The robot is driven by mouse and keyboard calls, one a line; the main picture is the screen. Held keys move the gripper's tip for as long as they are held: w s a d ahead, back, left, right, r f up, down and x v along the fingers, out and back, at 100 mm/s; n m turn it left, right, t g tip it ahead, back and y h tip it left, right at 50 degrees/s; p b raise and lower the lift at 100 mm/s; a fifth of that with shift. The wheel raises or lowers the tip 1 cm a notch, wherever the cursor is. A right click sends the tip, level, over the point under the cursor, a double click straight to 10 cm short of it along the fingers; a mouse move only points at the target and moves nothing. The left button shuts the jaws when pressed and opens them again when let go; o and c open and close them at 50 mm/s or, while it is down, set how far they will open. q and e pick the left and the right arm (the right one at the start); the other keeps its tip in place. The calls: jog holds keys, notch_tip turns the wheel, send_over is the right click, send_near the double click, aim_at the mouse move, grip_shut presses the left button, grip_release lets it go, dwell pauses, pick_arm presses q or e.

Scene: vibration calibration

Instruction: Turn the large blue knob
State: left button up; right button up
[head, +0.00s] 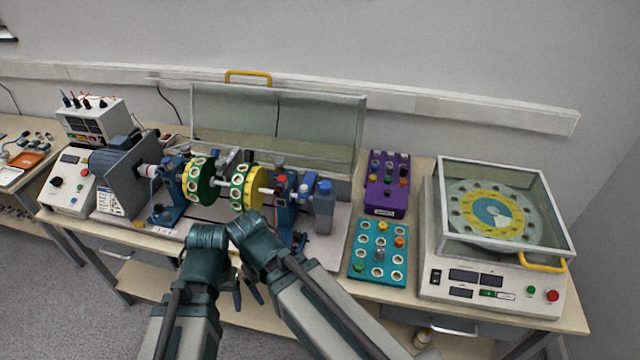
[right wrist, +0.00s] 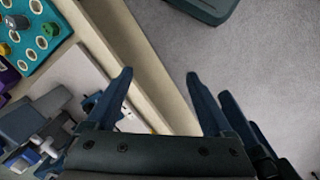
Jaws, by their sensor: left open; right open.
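On the vibration rig, a blue knob-like part (head: 325,187) sits at the right end of the shaft, on top of a grey-blue block (head: 324,212). It looks like the large blue knob, but it is small in the picture and I cannot tell its angle. Neither gripper touches the knob.
Green and yellow discs (head: 245,188) sit on the rig's shaft, with a raised clear cover (head: 320,120) behind. A teal tray (head: 356,268) and purple box (head: 386,211) stand to the right, then a balancing machine (head: 432,270). A control box (head: 62,200) is at left.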

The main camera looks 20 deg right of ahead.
dwell(0.5)
notch_tip(320, 180, up, 20)
jog(key=n+y+p, duration=0.1)
jog(key=n+p, duration=0.3)
jog(key=p, duration=1.6)
send_over(325, 184)
jog(key=shift+d+f, duration=0.1)
jog(key=shift+f, duration=0.05)
jog(key=shift+f, duration=0.15)
notch_tip(325, 184, down, 14)
jog(key=b, duration=1.4)
jog(key=shift+r, duration=0.2)
jog(key=shift+r, duration=0.1)
